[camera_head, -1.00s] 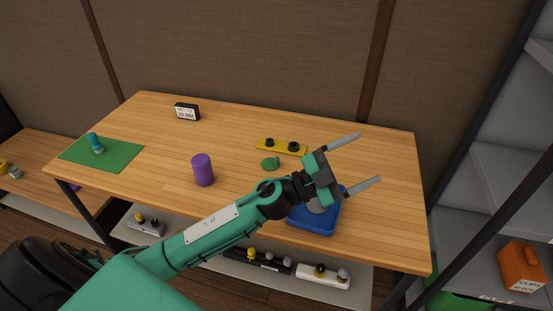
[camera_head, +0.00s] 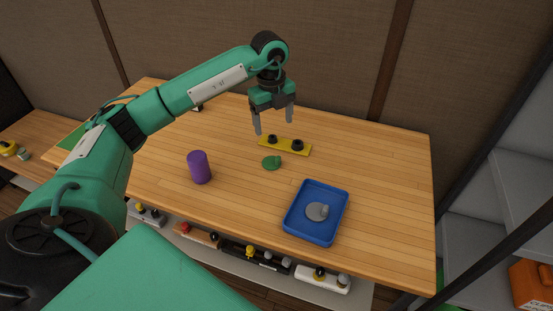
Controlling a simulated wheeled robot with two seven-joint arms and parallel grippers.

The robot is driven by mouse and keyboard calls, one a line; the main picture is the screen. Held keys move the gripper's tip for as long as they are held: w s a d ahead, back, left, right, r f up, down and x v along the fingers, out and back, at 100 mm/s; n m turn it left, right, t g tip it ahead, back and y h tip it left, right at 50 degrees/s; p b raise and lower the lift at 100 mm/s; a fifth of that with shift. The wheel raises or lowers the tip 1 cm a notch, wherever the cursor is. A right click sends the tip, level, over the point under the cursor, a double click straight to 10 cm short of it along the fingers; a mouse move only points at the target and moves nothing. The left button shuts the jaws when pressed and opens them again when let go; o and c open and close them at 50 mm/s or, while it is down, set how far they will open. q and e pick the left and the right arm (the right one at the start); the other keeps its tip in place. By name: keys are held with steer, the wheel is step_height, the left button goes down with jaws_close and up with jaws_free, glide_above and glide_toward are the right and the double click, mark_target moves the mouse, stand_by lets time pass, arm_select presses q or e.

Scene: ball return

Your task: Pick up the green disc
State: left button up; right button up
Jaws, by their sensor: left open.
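My right gripper does not show.
A purple cylinder (camera_head: 199,167) stands upright left of the disc. A blue tray (camera_head: 291,228) with a grey knobbed disc (camera_head: 317,211) in it is at the front right. The table's right part is clear. A lower shelf holds several knobbed blocks.

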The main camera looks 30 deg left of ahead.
arm_select(q)
steer(key=a, duration=0.1)
steer(key=p, duration=0.1)
glide_above(271, 161)
steer(key=f, duration=0.8)
steer(key=shift+w+a, duration=0.2)
steer(key=shift+s+f+p, duration=0.1)
steer(key=shift+f+p, duration=0.25)
steer(key=shift+f, duration=0.05)
step_height(271, 161, down, 4)
steer(key=shift+s+d+r+p, duration=0.15)
steer(key=shift+r+p, duration=0.05)
steer(key=shift+p, duration=0.35)
steer(key=shift+f, duration=0.45)
steer(key=c, duration=1)
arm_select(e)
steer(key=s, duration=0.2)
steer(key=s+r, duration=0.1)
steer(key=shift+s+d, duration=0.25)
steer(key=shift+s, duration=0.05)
